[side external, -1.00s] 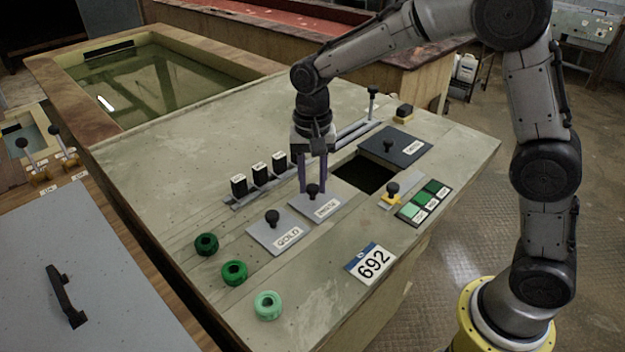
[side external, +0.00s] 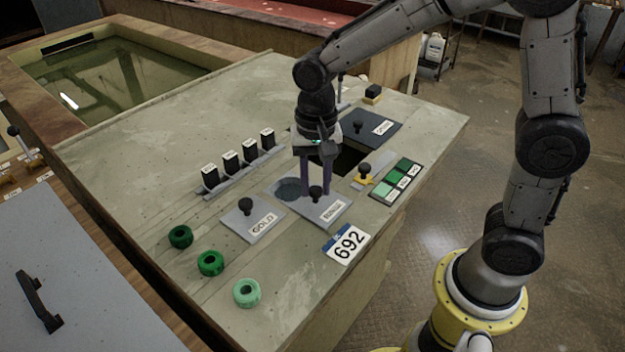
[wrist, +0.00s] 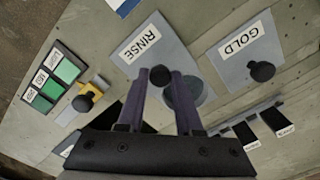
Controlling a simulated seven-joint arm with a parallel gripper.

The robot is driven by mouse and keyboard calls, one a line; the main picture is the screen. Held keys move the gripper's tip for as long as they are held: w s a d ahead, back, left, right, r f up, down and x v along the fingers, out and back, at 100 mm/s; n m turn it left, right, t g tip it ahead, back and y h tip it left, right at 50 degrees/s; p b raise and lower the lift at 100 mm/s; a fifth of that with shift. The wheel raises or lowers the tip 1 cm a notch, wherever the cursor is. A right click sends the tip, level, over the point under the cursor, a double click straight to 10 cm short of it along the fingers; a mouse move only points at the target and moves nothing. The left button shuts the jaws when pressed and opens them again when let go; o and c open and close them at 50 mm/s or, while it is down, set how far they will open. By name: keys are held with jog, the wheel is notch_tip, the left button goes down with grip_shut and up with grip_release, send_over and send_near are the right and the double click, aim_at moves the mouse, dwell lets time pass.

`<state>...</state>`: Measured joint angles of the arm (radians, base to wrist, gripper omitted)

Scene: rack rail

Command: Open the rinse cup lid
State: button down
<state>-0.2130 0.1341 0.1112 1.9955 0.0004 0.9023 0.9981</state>
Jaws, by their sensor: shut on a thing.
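The rinse cup lid (side external: 322,212) is a flat grey plate labelled RINSE with a black knob (side external: 316,193). It lies off to the front right of a round dark cup opening (side external: 288,188), which is partly uncovered. My gripper (side external: 315,189) points down with its purple fingers on either side of the knob, shut on it. In the wrist view the lid (wrist: 157,42) lies beyond the fingers, and the opening (wrist: 187,93) shows beside the right finger, partly hidden by it.
The GOLD lid (side external: 252,222) lies to the left. The 692 card (side external: 346,244) is in front. A dark square hole (side external: 348,160), a dark grey lid (side external: 372,128) and green swatches (side external: 396,180) are at the right. Black labelled blocks (side external: 230,161) stand on a rail behind; green rings (side external: 210,262) lie front left.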

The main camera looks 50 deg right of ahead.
aim_at(315, 188)
jog(key=c, duration=0.6)
grip_release()
notch_tip(315, 188, up, 14)
jog(key=shift+f, duration=0.1)
